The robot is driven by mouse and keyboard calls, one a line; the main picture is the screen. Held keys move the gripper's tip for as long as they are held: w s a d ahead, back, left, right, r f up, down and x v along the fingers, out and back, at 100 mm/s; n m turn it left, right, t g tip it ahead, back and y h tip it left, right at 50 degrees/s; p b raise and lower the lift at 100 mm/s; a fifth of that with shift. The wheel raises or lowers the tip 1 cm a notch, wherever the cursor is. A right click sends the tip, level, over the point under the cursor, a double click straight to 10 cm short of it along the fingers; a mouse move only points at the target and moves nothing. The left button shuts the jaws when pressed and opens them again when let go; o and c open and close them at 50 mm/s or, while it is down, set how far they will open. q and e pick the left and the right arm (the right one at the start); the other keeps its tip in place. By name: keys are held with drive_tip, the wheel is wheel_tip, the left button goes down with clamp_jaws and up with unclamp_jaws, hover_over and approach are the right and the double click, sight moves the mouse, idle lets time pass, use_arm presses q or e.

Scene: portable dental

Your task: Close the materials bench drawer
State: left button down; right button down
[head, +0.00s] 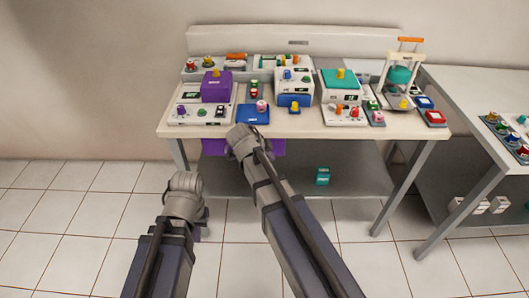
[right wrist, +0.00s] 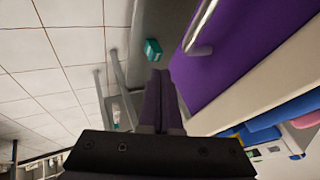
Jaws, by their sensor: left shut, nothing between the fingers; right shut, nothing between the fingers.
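The purple drawer front (head: 272,147) shows below the front edge of the materials bench (head: 330,131), partly hidden behind my right arm. In the right wrist view the purple front (right wrist: 235,65) fills the upper right and carries a metal bar handle (right wrist: 203,28). How far the drawer stands out is hard to tell. My right gripper (head: 240,132) is in front of the drawer, near the bench edge; its fingers (right wrist: 161,78) are shut and empty beside the purple panel, contact unclear. My left gripper (head: 186,180) is shut and empty, lower and left of the bench.
The bench top holds several devices, including a purple unit (head: 216,86) and a blue tray (head: 253,114). A teal box (head: 322,176) sits on the lower shelf. A second table (head: 480,90) stands at the right. Tiled floor at the left (head: 60,215) is clear.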

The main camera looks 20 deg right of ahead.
drive_tip(key=p+v, duration=0.8)
drive_tip(key=v, duration=0.2)
drive_tip(key=shift+s, duration=0.25)
drive_tip(key=shift+a, duration=0.1)
drive_tip(key=s+a+r+n+g+y+p, duration=0.2)
drive_tip(key=s+a+n+p, duration=0.2)
drive_tip(key=n, duration=0.8)
drive_tip(key=s+a+r+n+g+y+p, duration=0.2)
drive_tip(key=s+a+n+p, duration=0.3)
drive_tip(key=s+n, duration=0.7)
drive_tip(key=shift+s+a+r+y, duration=0.3)
drive_tip(key=shift+a+r+y, duration=0.25)
drive_tip(key=shift+a, duration=0.85)
